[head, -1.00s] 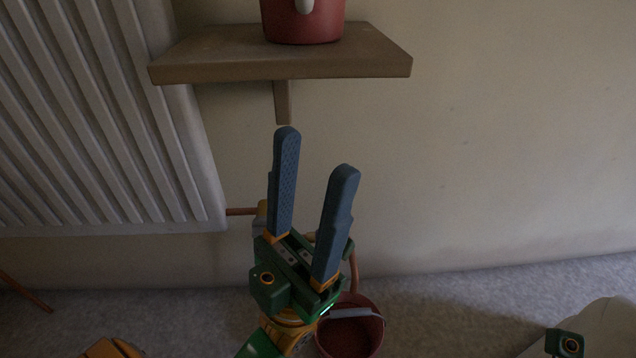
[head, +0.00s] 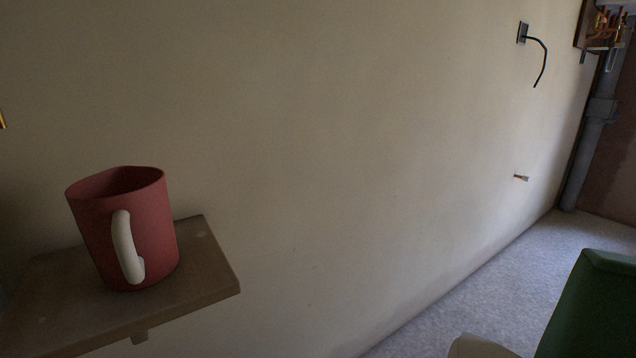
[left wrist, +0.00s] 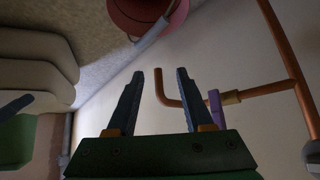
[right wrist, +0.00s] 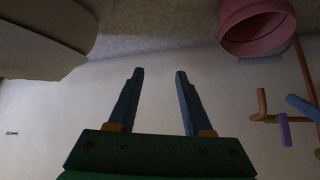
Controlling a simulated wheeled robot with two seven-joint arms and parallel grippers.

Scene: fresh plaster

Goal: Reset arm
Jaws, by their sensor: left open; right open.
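My left gripper (left wrist: 160,74) shows in the left wrist view with its two blue fingers apart and nothing between them. A copper pipe end (left wrist: 165,88) lies behind the gap between the fingers; I cannot tell how far away it is. My right gripper (right wrist: 160,72) shows in the right wrist view, also open and empty, with bare wall behind its fingers. Neither pair of fingers shows in the head view.
A red mug (head: 125,230) with a white handle stands on a wooden shelf (head: 205,265). A black cable (head: 543,62) sticks out of the wall. A red bucket shows in the left wrist view (left wrist: 147,12) and the right wrist view (right wrist: 257,25). Copper pipe (left wrist: 290,65) runs along the wall.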

